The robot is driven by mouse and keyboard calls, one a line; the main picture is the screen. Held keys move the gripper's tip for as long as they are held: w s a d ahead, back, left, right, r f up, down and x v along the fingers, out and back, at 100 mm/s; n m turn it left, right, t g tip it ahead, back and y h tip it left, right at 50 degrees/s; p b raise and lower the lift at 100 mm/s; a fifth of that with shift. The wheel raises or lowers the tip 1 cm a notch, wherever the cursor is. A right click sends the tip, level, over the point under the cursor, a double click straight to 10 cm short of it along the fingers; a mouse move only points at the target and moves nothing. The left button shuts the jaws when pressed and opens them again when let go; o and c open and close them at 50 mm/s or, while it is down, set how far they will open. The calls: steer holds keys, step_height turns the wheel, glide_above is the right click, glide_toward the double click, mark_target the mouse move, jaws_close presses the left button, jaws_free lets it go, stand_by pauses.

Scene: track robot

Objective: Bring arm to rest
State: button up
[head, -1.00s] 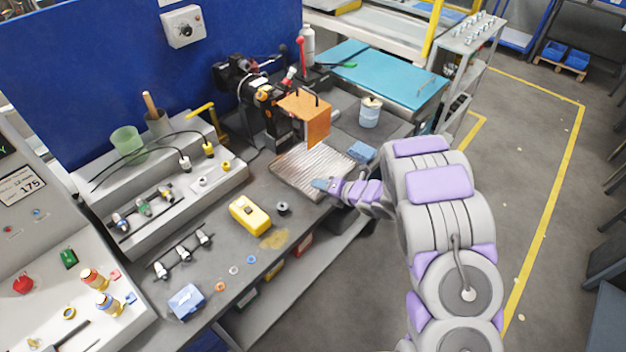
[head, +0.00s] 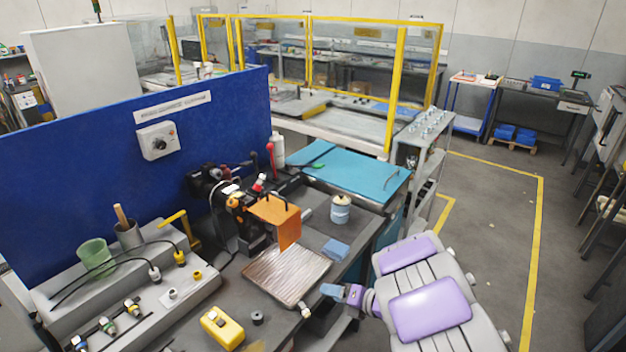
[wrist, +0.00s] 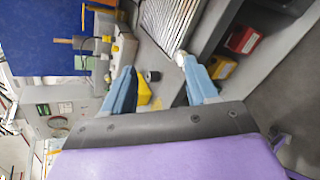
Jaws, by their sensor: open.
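My gripper (head: 330,291) is at the right of the workbench's front edge, near the ribbed metal plate (head: 287,274). In the wrist view my gripper (wrist: 152,82) shows two blue fingers spread wide apart, with nothing held between them. The ribbed plate also shows at the top of the wrist view (wrist: 172,22). My arm is folded at the lower right of the head view, beside the bench. A small white-tipped piece (head: 306,311) lies by the plate's near corner; I cannot tell what it is.
An orange guard (head: 278,218) on a black machine stands behind the plate. A blue cloth (head: 335,249) and a tin (head: 340,209) are to its right. A yellow device (head: 222,328) lies at the front left. The floor right of the arm, around the yellow line (head: 536,240), is clear.

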steer(key=w+d+r+m+t+h, duration=0.35)
steer(key=d+r+m+h, duration=0.45)
steer(key=d, duration=0.4)
steer(key=s+d+r+m+g+h, duration=0.4)
steer(key=s+d+r+m+h, duration=0.4)
steer(key=s+m, duration=0.45)
steer(key=s+a+m+g+y, duration=0.2)
steer(key=s+a+m+g, duration=0.1)
steer(key=s, duration=0.7)
steer(key=s+a+r+m+g+y, duration=0.1)
steer(key=s+a+m+g+y, duration=0.1)
steer(key=s+a+m, duration=0.4)
steer(key=s+a+m+g+y, duration=0.2)
steer(key=s+a+m+g, duration=0.2)
steer(key=s, duration=1.1)
steer(key=shift+a+r+m, duration=0.2)
steer(key=shift+r+m, duration=0.15)
steer(key=shift+r, duration=0.05)
steer(key=shift+a, duration=0.15)
steer(key=shift+a, duration=0.3)
